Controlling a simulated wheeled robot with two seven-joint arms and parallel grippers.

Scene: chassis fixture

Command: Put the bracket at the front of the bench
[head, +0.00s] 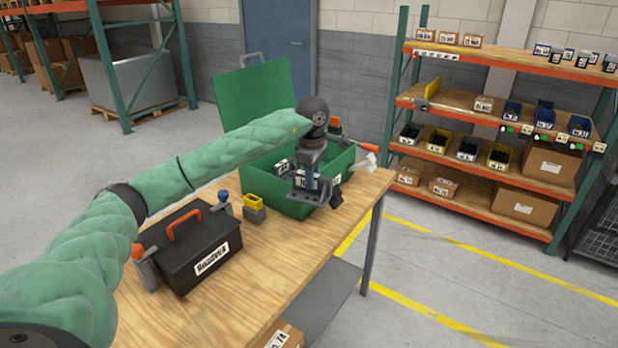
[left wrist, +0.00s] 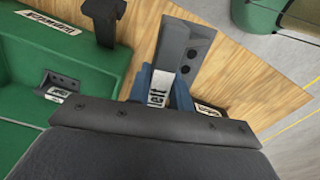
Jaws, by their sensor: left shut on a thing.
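My left gripper (head: 316,184) hangs over the near right part of the open green box (head: 280,207) on the wooden bench (head: 235,290). In the left wrist view it is shut on a grey angled bracket (left wrist: 188,45) with dark holes. The bench top shows below the held bracket in that view. Another small bracket-like part with a white label (left wrist: 60,85) lies in the green box. In the head view the gripper largely hides the held bracket. My right gripper is not in view.
A black toolbox with an orange handle (head: 190,245) stands on the left of the bench. A small yellow and grey block (head: 254,205) sits near the green box. The bench's near right part is clear. A stocked shelf rack (head: 490,120) stands beyond.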

